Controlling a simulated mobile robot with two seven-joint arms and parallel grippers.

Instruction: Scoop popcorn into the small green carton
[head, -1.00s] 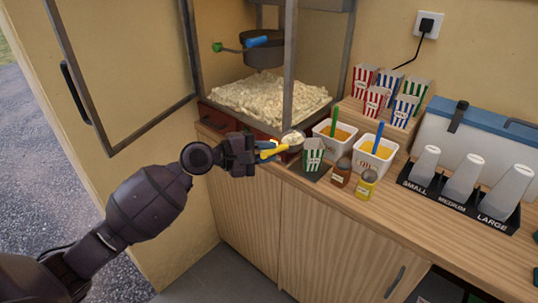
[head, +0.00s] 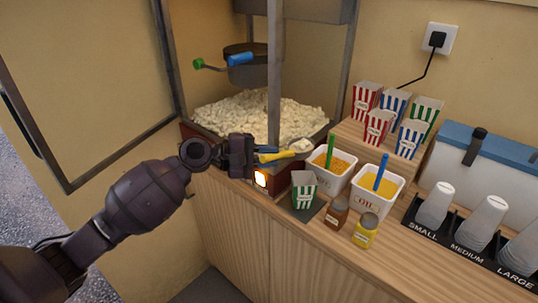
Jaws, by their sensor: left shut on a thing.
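My left gripper (head: 256,157) is shut on the yellow handle of a scoop (head: 276,156). The scoop's bowl (head: 301,146) points right and holds some white popcorn. It is in front of the popcorn machine, above and behind the small green carton. The green-and-white striped carton (head: 304,190) stands upright on a dark mat (head: 310,211) on the counter. Its inside is too small to make out. A large heap of popcorn (head: 258,117) lies in the machine. My right gripper does not show.
White tubs (head: 375,195) stand right of the carton. Brown (head: 336,212) and yellow (head: 365,231) jars are in front of them. Striped cartons (head: 376,128) stand on a wooden step behind. A cup holder (head: 462,245) is at right. The machine's door (head: 122,165) hangs open at left.

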